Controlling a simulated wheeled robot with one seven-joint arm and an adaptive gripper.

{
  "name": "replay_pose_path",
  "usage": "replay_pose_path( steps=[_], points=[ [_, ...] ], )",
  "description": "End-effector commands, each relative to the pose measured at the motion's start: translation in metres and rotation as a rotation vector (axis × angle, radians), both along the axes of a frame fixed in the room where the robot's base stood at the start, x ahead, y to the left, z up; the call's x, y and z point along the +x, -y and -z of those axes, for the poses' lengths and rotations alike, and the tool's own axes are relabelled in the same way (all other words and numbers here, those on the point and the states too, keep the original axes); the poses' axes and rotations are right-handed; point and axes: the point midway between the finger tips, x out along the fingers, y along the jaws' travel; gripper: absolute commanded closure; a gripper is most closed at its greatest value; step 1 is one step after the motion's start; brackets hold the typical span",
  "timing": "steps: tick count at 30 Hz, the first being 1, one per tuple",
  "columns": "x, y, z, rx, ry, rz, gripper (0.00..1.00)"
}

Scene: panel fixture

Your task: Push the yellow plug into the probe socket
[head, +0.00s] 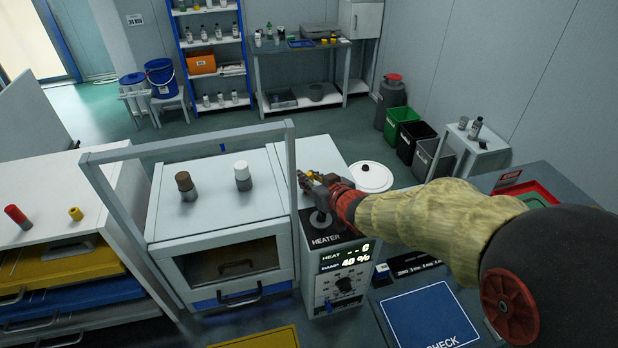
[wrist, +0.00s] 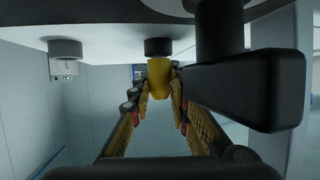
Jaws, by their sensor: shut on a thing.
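My gripper (head: 309,178) is over the top of the heater unit (head: 338,282), beside the upright of the grey frame. It is shut on the yellow plug (wrist: 159,76), which sits between its two ribbed fingers in the wrist view. In the head view only a small bit of yellow shows at the fingertips. A short dark round fitting (wrist: 158,47) on a pale surface lies right at the plug's far end in the wrist view. It may be the probe socket; I cannot tell whether the plug touches or enters it.
A dark post and block (wrist: 245,90) stand close on the right in the wrist view. The grey frame (head: 292,165) rises left of my gripper. A white round lid (head: 371,177) is to the right. A glass-fronted cabinet (head: 220,220) carries brown- and white-topped pieces.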

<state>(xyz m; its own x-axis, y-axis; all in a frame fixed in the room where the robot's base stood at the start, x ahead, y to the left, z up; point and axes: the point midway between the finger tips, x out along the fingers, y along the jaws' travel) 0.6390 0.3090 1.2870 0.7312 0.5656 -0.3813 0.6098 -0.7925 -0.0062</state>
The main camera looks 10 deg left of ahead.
Motion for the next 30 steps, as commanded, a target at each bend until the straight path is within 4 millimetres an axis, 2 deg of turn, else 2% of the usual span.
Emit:
replay_pose_path(
  steps=[4, 5, 15, 25, 30],
  points=[
    [0.000, 0.000, 0.005, -0.002, -0.002, 0.000, 1.00],
    [0.000, 0.000, 0.005, -0.002, -0.002, 0.000, 0.80],
    [0.000, 0.000, 0.004, 0.000, -0.002, 0.000, 0.61],
    [-0.001, 0.001, 0.003, 0.000, -0.002, 0.000, 0.61],
    [-0.013, 0.010, -0.005, 0.000, 0.000, 0.001, 0.61]
  ],
)
